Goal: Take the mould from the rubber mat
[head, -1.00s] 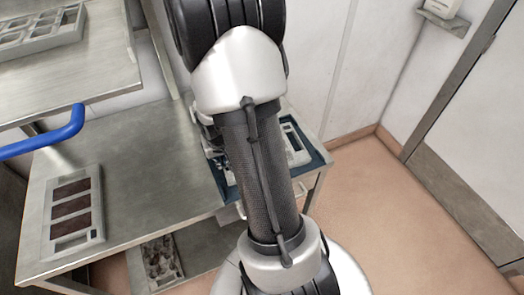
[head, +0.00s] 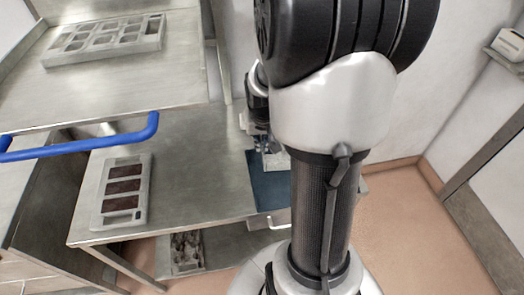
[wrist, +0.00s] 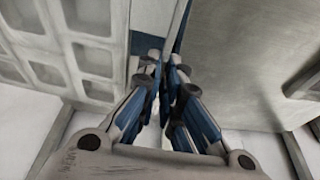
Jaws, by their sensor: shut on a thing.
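In the head view, my gripper (head: 264,143) is low over the blue rubber mat (head: 270,188), partly hidden by my arm. A pale grey mould (head: 277,160) shows just below the fingers, mostly hidden by the arm. The front part of the mat is bare. In the wrist view, my gripper (wrist: 165,75) has its fingers close together. The grey mould with rows of square cavities (wrist: 92,50) fills the left side, its edge at the fingers. The fingers are shut on it. Whether it is clear of the mat cannot be told.
A mould with brown-filled cavities (head: 124,188) lies on the metal table (head: 190,185), left of the mat. An upper shelf (head: 160,85) holds a grey multi-cavity mould (head: 105,40). A blue handle (head: 130,140) juts out there. Another filled mould (head: 187,250) is on the shelf below.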

